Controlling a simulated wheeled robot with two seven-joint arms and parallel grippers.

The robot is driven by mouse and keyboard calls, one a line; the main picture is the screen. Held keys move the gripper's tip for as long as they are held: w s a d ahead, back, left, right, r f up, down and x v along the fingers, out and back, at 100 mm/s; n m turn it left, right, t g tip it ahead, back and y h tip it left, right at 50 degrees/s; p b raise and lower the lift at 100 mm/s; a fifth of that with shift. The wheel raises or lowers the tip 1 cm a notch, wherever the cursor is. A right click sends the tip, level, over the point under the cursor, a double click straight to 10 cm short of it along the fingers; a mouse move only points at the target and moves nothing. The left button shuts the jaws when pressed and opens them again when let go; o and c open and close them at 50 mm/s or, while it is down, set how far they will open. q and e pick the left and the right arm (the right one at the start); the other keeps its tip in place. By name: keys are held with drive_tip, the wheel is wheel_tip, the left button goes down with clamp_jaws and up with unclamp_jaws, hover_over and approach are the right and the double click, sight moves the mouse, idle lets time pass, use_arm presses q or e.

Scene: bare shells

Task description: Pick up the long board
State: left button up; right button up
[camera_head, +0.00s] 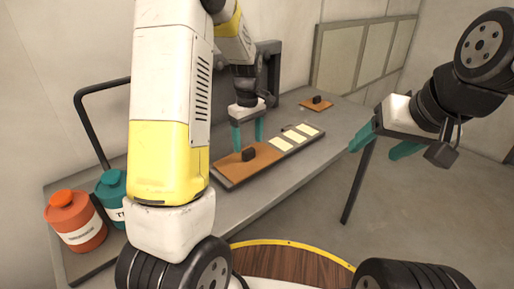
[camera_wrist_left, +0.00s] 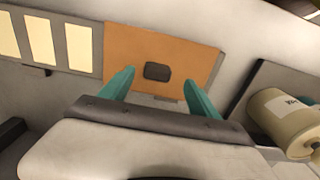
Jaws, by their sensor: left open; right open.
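The long board (camera_head: 235,171) lies flat on the grey bench, running diagonally. It has an orange-brown near part with a small black block (camera_head: 248,154) on it and several cream panels (camera_head: 294,137) toward the far end. My left gripper (camera_head: 247,146) is open, pointing down at the orange part, with its teal fingers close to the black block. In the left wrist view the board (camera_wrist_left: 125,42) lies ahead of my open left fingers (camera_wrist_left: 159,76), with the block (camera_wrist_left: 157,71) between them. Contact cannot be told. My right gripper (camera_head: 379,142) is open and empty, off the bench's right side.
A smaller orange plate (camera_head: 316,103) with a dark knob lies farther back on the bench (camera_head: 205,208). An orange canister (camera_head: 76,223) and a teal one (camera_head: 111,190) stand in a tray at left. A cream canister (camera_wrist_left: 282,112) shows in the left wrist view.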

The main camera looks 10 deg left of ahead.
sight(249, 150)
use_arm(q)
drive_tip(key=f, duration=0.5)
drive_tip(key=shift+w+a+f, duration=0.1)
drive_tip(key=shift+w, duration=0.2)
drive_tip(key=c, duration=1.5)
drive_tip(key=shift+c, duration=0.2)
